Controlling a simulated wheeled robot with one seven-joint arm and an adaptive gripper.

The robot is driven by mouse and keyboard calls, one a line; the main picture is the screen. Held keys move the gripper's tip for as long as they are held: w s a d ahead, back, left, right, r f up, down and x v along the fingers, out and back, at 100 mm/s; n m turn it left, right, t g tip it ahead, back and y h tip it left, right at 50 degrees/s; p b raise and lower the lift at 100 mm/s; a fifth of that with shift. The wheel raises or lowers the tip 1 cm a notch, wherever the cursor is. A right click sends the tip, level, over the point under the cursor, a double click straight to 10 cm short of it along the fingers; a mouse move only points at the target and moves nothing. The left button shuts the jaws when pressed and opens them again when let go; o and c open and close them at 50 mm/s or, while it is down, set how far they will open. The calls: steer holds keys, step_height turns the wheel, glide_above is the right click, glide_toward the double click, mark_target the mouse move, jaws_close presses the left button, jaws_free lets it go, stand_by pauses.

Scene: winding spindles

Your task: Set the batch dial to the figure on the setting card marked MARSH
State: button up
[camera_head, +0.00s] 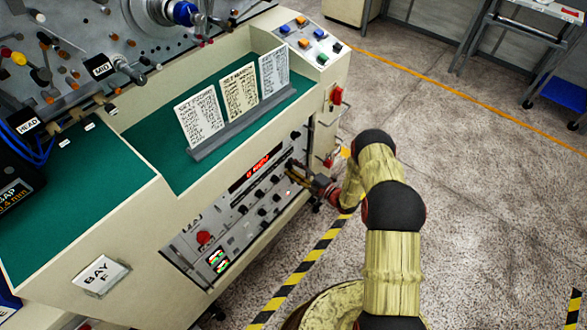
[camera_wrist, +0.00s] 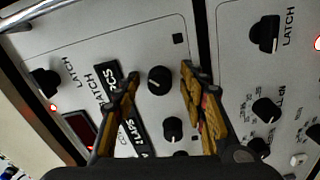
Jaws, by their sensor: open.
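Three setting cards stand in a grey holder (camera_head: 215,148) on the green shelf: a left card (camera_head: 200,118), a cream middle card (camera_head: 239,92) and a bluish right card (camera_head: 273,70). Their print is too small for me to tell which is marked MARSH. My gripper (camera_head: 299,172) is at the upright control panel below them. In the wrist view my gripper (camera_wrist: 160,72) is open, its fingers on either side of a round black knob (camera_wrist: 160,79). Labels ending "ATCH" and "PCS" lie by the left finger, partly hidden. I cannot tell for certain that this knob is the batch dial.
A lit red display (camera_head: 257,167) is on the panel, left of my gripper. Other black knobs (camera_wrist: 173,129) (camera_wrist: 265,110) and a latch knob (camera_wrist: 264,34) are close by. A red button (camera_head: 204,238) is lower left. Open floor (camera_head: 460,150) lies to the right.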

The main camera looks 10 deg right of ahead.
steer(key=v, duration=1.2)
stand_by(0.5)
